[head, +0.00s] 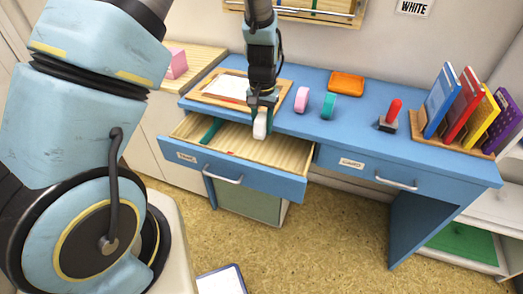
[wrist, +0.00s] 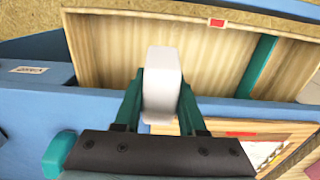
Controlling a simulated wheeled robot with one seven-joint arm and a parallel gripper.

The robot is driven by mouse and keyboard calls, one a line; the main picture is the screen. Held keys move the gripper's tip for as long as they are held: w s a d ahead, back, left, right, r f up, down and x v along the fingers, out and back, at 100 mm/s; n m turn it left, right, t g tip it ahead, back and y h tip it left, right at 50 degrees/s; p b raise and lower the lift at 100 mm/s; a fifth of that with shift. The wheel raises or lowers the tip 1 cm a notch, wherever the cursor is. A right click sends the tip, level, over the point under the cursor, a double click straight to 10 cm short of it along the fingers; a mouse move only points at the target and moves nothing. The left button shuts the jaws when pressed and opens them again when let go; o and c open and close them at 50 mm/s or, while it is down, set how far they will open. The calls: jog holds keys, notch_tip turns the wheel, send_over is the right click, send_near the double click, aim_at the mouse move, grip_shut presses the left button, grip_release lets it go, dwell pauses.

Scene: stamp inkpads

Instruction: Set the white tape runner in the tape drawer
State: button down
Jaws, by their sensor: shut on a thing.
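The white tape runner (head: 261,123) is held in my gripper (head: 262,109). In the wrist view the white tape runner (wrist: 162,75) sits between the two green fingers of my gripper (wrist: 160,98), which are shut on it. The open drawer (head: 289,184) lies below, pulled out from the left side of the blue desk. Its pale wooden inside also shows in the wrist view (wrist: 120,50), behind the tape runner. The tape runner appears to be above the drawer's back part, near the desk edge. The label on the drawer front is too small to read.
On the desk stand a pink tape (head: 301,99), a green tape (head: 328,105), an orange pad (head: 347,83), a red-handled stamp (head: 390,115) and a book rack (head: 455,140). The right drawer (head: 375,172) is closed.

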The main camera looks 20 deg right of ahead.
notch_tip(320, 180, down, 12)
jog(key=p, duration=0.2)
jog(key=shift+w+f+p, duration=0.1)
jog(key=shift+f+p, duration=0.15)
jog(key=shift+p, duration=0.1)
jog(key=shift+f, duration=0.2)
jog(key=shift+c, duration=2.4)
grip_release()
jog(key=shift+r, duration=0.1)
